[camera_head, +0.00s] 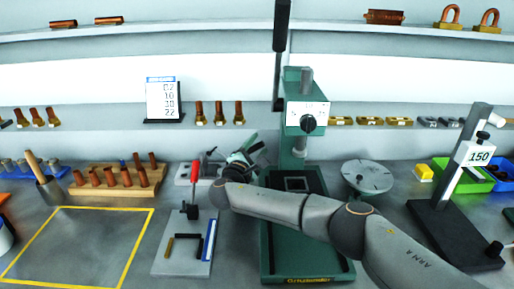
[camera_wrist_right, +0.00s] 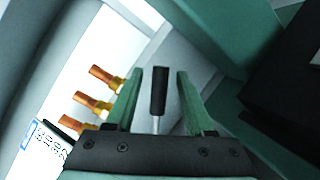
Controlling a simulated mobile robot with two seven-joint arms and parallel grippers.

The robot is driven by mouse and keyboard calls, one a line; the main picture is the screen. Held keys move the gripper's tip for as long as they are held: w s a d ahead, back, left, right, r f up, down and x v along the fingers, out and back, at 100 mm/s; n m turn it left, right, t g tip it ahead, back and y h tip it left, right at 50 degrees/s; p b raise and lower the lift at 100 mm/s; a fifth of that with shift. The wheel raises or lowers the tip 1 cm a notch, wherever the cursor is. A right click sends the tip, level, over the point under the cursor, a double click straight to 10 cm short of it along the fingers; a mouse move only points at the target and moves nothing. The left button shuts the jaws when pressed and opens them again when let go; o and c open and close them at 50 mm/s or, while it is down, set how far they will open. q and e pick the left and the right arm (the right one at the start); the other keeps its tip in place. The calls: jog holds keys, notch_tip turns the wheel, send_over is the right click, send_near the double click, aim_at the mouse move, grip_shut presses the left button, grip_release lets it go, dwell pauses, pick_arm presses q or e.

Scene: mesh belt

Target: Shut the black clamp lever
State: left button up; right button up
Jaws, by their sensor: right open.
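The black clamp lever (camera_wrist_right: 159,90) shows in the right wrist view as a black grip on a thin metal rod. It stands between the two green fingers of my right gripper (camera_wrist_right: 160,72), with a gap visible on both sides. The gripper is open. The lever's grip cannot be told apart from the dark gripper parts in that view. My left gripper is not in view.
A red-handled clamp (camera_head: 193,186) stands on a plate in front. A green press (camera_head: 306,240) is close on the right, under my right arm. A wooden block of copper pieces (camera_head: 112,190) stands left. The yellow-outlined area (camera_head: 80,245) is bare.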

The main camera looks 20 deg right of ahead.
grip_shut()
dwell(0.3)
jog(key=shift+f, duration=0.1)
dwell(1.0)
